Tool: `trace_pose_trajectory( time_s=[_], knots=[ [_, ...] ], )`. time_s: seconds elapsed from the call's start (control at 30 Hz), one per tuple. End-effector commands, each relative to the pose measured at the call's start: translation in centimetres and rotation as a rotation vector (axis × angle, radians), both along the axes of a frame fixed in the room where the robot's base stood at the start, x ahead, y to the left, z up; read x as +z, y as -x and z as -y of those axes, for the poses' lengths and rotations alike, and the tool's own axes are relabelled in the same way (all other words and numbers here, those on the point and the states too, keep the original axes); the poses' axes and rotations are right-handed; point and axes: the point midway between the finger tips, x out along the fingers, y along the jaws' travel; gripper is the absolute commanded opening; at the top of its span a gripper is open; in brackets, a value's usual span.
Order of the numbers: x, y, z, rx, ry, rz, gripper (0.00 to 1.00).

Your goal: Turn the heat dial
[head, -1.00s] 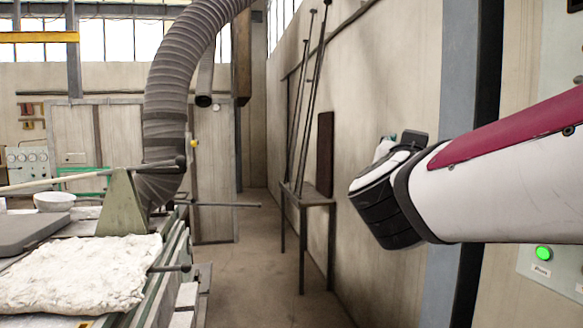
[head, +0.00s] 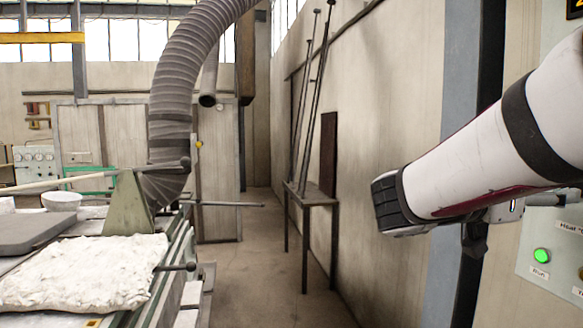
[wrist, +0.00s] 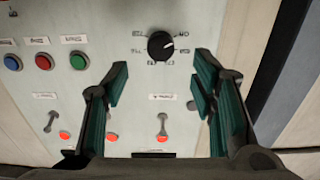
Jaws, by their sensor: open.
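The heat dial, a round black knob (wrist: 160,46) with a light pointer line, sits on the pale grey control panel (wrist: 110,20) in the wrist view. Labels ring it, and its pointer aims to the upper right. My gripper (wrist: 161,66) is open, with a teal-padded finger on each side of the picture. The dial lies between and slightly beyond the fingertips in the picture, untouched. In the head view the panel (head: 536,232) stands at the right edge. My arm covers part of it, and the dial cannot be seen there.
Blue (wrist: 13,62), red (wrist: 45,61) and green (wrist: 79,60) buttons sit left of the dial. Toggle switches (wrist: 162,122) and red lamps lie below it. In the head view, a green lamp (head: 541,255) glows on the panel. A workbench with a white slab (head: 85,270) stands left.

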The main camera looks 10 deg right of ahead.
Motion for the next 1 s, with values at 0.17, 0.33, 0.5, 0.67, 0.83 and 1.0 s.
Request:
trace_pose_trajectory(
  time_s=[0.17, 0.33, 0.5, 0.67, 0.83, 1.0],
  knots=[
    [0.1, -0.1, 3.5, -0.002, -0.001, -0.001, 0.52],
    [0.0, -0.4, 5.9, -0.001, -0.001, 0.000, 0.52],
    [0.0, -0.5, 7.2, 0.001, 0.000, 0.001, 0.52],
    [0.0, -0.6, 7.4, 0.002, 0.000, 0.001, 0.52],
    [0.0, -0.6, 7.4, 0.002, 0.000, 0.001, 0.52],
    [0.0, -0.6, 7.4, 0.002, 0.000, 0.001, 0.13]
  ],
)
